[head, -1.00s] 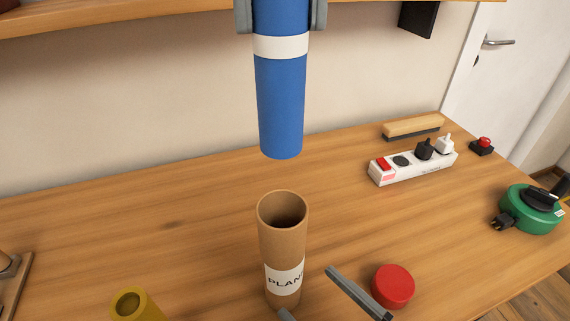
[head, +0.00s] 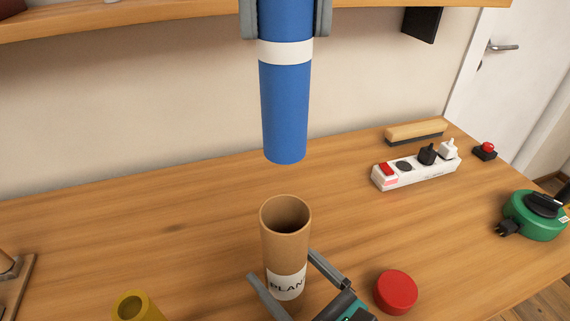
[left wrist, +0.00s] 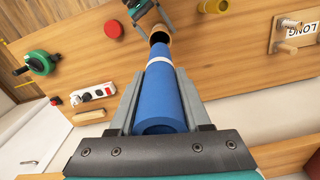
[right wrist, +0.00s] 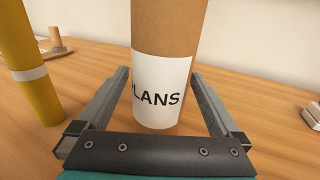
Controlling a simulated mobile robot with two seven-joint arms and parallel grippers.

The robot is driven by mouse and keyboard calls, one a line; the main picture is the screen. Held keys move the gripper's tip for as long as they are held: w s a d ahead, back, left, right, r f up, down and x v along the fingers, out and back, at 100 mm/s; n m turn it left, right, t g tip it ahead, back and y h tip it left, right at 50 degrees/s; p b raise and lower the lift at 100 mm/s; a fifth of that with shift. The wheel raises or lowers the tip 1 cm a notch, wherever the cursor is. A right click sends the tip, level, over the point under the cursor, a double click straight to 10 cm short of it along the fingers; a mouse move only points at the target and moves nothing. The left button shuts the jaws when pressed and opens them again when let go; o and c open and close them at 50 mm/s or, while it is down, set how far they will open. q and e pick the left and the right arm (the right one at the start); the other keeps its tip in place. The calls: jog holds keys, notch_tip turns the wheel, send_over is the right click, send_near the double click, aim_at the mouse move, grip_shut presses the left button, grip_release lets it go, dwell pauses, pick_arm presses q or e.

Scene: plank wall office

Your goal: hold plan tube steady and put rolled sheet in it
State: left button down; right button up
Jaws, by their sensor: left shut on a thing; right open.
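The brown plan tube (head: 285,248) stands upright and open-topped on the desk, with a white label reading "PLAN" in the head view. It also shows in the right wrist view (right wrist: 168,30). My left gripper (head: 286,20) is shut on the blue rolled sheet (head: 285,115), which has a white band and hangs nearly upright above the tube, apart from it. The roll also shows in the left wrist view (left wrist: 161,95). My right gripper (head: 283,272) is open low at the tube, its fingers on either side of the label. Contact with the tube cannot be told.
A red cap (head: 396,292) lies right of the tube. A yellow roll (head: 132,306) stands at the left front. A white power strip (head: 415,172), a wooden brush (head: 416,131) and a green cable reel (head: 534,215) are at the right. A shelf (head: 150,22) runs above.

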aim_at(285, 149)
jog(key=shift+w, duration=0.1)
jog(key=c, duration=1.4)
pick_arm(q)
jog(key=shift+s+f, duration=0.2)
jog(key=shift+f, duration=1.4)
jog(key=shift+w+f, duration=0.2)
jog(key=shift+f, duration=4.7)
jog(key=shift+c, duration=1.4)
grip_release()
